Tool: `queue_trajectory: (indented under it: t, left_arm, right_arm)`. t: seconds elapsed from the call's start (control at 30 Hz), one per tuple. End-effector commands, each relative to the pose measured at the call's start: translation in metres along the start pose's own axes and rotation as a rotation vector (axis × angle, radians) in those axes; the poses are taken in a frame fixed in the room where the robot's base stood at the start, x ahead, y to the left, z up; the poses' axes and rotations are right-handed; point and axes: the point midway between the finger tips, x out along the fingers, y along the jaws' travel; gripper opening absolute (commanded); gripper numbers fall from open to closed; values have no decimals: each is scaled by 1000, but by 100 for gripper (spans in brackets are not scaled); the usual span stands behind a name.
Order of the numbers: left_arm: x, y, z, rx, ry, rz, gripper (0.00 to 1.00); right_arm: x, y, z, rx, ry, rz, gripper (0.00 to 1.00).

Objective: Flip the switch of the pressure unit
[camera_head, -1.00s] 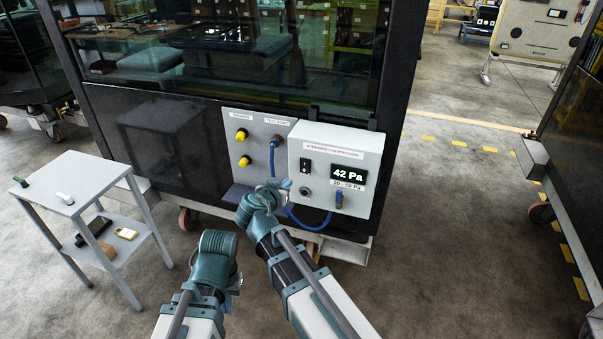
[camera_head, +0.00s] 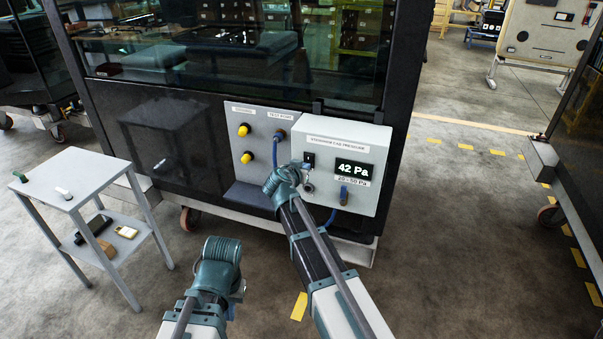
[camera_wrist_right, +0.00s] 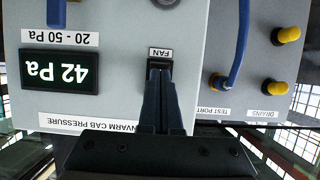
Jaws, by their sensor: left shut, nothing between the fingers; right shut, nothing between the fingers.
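The pressure unit (camera_head: 355,136) is a light grey box on the dark cab wall, with a display (camera_head: 353,171) reading 42 Pa. Its black switch (camera_head: 309,157) is left of the display. In the right wrist view, which is upside down, the switch (camera_wrist_right: 160,63) sits by a FAN label. My right gripper (camera_wrist_right: 159,74) is shut and empty, its fingertips at the switch and covering part of it. I cannot tell whether they touch it, or which way it is set. My left gripper (camera_head: 238,292) is low in front of the cab, away from the unit, shut and empty.
Left of the unit is a panel with two yellow drain knobs (camera_head: 244,130) and a blue hose (camera_head: 275,155) at the test port. A grey trolley (camera_head: 66,192) with small items stands at left. The floor to the right is open.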

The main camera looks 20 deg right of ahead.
Motion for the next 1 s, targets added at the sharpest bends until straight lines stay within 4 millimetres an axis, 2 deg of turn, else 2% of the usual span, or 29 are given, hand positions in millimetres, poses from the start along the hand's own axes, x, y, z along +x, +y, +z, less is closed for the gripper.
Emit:
queue_trajectory:
  t: [0.43,0.63,0.7,1.0]
  left_arm:
    - [3,0,0,0,0,0,0]
    - [32,3,-2,0,0,0,0]
    - [21,2,-1,0,0,0,0]
    - [17,2,-1,0,0,0,0]
  right_arm:
    - [4,0,1,0,4,0,0]
    - [14,1,11,-1,84,2,0]
    - [10,1,1,0,78,2,0]
    - [9,1,-3,-1,79,3,0]
